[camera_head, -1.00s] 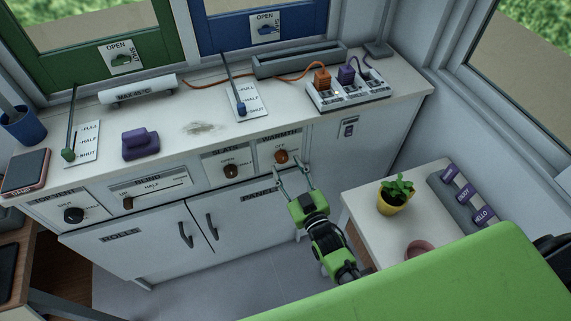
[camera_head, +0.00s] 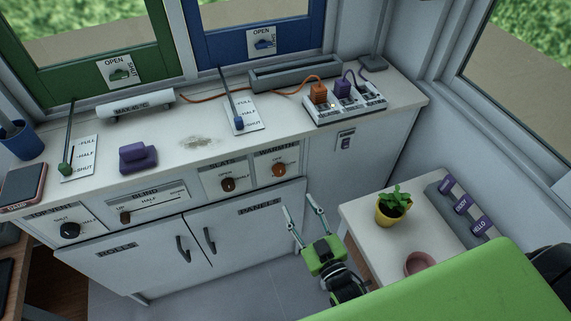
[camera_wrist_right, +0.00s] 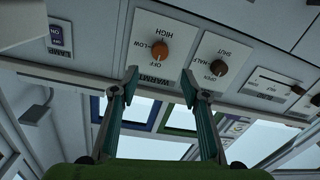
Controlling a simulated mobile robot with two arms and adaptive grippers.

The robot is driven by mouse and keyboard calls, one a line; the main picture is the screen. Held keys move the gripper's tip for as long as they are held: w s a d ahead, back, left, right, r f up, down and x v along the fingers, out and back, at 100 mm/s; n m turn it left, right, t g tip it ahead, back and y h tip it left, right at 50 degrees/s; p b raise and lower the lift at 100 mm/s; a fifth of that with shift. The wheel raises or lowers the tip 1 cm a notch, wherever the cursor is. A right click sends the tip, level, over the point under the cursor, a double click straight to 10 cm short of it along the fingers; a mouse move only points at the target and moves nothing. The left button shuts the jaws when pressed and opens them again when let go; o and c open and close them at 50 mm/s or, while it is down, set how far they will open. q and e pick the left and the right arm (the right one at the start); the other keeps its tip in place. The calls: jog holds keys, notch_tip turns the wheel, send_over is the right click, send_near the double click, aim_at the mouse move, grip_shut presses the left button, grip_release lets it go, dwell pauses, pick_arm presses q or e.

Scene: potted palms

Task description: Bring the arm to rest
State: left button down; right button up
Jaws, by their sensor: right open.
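My right gripper (camera_head: 300,203) is open and empty, in front of the white cabinet below the counter. Its two fingers point up and away, apart from the panels and knobs. In the right wrist view the open fingers (camera_wrist_right: 158,85) frame free space, with the orange-brown warmth knob (camera_wrist_right: 160,51) and the dark slats knob (camera_wrist_right: 218,68) beyond them. In the head view the warmth knob (camera_head: 278,170) sits on the cabinet front above the gripper. My left gripper is not in view.
A low white side table (camera_head: 362,219) stands right of my gripper, with a yellow potted plant (camera_head: 392,211) and a pink dish (camera_head: 419,264). The cabinet doors (camera_head: 245,235) are shut. The counter (camera_head: 200,130) holds levers, a purple block (camera_head: 139,156) and a power strip (camera_head: 345,108).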

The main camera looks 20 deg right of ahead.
jog(key=s+f+g, duration=0.4)
jog(key=s+f, duration=0.2)
jog(key=f, duration=0.7)
jog(key=s+f+g, duration=0.4)
jog(key=s+f, duration=0.2)
jog(key=f, duration=0.7)
jog(key=s+d+f+g, duration=0.1)
jog(key=s+f+g, duration=0.2)
jog(key=s+f, duration=0.2)
jog(key=s+d+f+g+h, duration=0.1)
jog(key=s+f, duration=0.4)
jog(key=s, duration=0.7)
jog(key=s+d+f+m+g, duration=0.1)
jog(key=s+d+f+g, duration=0.2)
jog(key=s, duration=0.6)
notch_tip(320, 180, down, 2)
jog(key=shift+s+g+h, duration=0.25)
jog(key=shift+g+h, duration=0.05)
jog(key=shift+g, duration=0.7)
